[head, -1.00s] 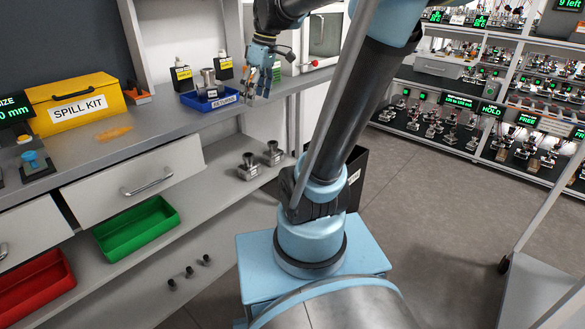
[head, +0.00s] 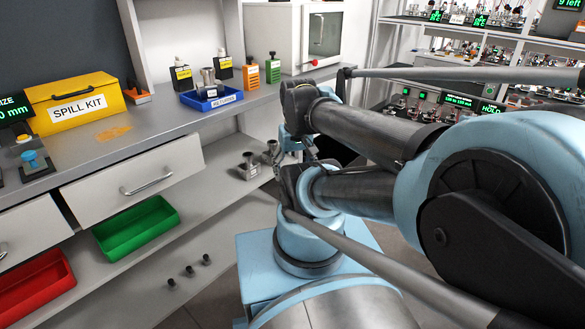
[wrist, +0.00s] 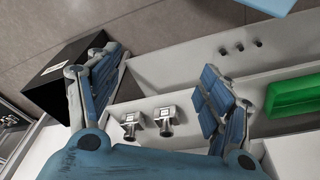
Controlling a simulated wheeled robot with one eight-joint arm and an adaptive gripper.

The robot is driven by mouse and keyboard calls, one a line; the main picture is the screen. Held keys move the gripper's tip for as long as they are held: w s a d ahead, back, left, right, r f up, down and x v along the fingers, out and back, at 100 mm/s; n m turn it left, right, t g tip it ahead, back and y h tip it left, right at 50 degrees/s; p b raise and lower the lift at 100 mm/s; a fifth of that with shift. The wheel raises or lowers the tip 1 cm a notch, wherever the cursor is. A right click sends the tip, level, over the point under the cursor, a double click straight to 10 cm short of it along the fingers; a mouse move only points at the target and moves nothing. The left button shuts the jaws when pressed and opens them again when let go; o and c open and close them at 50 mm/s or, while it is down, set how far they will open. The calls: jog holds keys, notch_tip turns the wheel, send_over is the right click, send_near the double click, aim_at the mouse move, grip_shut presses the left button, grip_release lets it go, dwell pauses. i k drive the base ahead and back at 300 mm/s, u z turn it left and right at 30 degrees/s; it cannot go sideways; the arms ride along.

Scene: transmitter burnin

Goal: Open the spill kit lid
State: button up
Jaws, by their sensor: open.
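The yellow spill kit (head: 110,107) stands on the grey counter at the left of the head view. Its lid (head: 98,82) is down, with a black handle on it, and a white SPILL KIT label is on the front. My gripper (wrist: 160,77) is open and empty in the wrist view, its blue padded fingers wide apart above the lower shelf. In the head view it is mostly hidden by my arm, right of the counter and well away from the kit. The wrist view does not show the kit.
A blue bin (head: 212,100) and small labelled containers stand right of the kit. An orange patch (head: 113,133) lies on the counter before it. Below are a drawer (head: 135,175), a green tray (head: 135,228) and metal fittings (wrist: 165,122). A black bin (wrist: 60,85) stands beside the bench.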

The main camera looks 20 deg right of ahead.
aim_at(60, 90)
jog(key=u, duration=1.45)
